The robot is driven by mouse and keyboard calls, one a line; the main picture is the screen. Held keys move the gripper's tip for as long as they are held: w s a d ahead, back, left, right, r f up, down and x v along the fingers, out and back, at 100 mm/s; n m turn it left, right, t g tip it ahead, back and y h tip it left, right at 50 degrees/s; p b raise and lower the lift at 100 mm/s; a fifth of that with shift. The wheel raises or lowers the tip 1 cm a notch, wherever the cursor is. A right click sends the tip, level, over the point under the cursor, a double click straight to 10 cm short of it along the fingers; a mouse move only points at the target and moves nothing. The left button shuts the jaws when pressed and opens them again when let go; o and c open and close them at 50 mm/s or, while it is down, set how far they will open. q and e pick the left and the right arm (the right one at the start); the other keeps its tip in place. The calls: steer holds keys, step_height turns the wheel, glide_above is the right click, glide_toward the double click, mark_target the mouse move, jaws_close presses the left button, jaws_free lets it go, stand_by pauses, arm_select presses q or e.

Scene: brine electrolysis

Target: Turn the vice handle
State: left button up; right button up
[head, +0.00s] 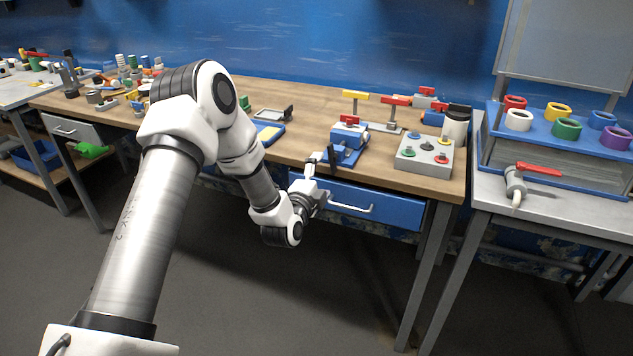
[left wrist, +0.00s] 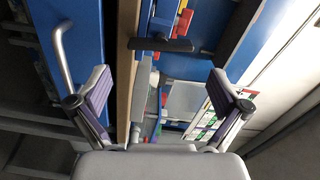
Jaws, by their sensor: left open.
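The blue vice (head: 349,137) stands at the front edge of the wooden workbench, with a red piece on its top. Its handle (left wrist: 160,45) is a dark bar lying crosswise in the left wrist view, in front of the blue vice body (left wrist: 202,20). My left gripper (head: 317,172) is at the bench edge, close to the front of the vice. In the left wrist view my left gripper (left wrist: 160,92) is open, its purple-padded fingers wide apart and nothing between them. The handle appears ahead of the fingertips; contact cannot be seen. My right gripper is not in view.
A blue drawer with a metal pull (head: 350,207) is just below the vice. A grey button box (head: 424,157) and a dark-lidded white container (head: 455,125) stand to the right. Red- and yellow-topped clamps (head: 396,101) stand behind. The floor in front of the bench is clear.

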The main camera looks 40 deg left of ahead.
mark_target(330, 162)
arm_select(q)
steer(key=v, duration=0.4)
steer(key=c, duration=0.7)
steer(key=shift+n, duration=0.8)
steer(key=c, duration=0.5)
steer(key=n, duration=0.2)
steer(key=shift+n, duration=0.4)
steer(key=shift+c, duration=0.2)
steer(key=w+a+n+p, duration=0.1)
steer(key=w+n, duration=0.2)
steer(key=n, duration=0.1)
steer(key=w+n+p, duration=0.2)
steer(key=w+n, duration=0.2)
steer(key=n, duration=0.1)
steer(key=w+a+n+p, duration=0.1)
steer(key=w+n+p, duration=0.1)
steer(key=w+n, duration=0.1)
steer(key=shift+w+a+n, duration=0.25)
steer(key=shift+a+n, duration=0.05)
steer(key=shift+n, duration=0.6)
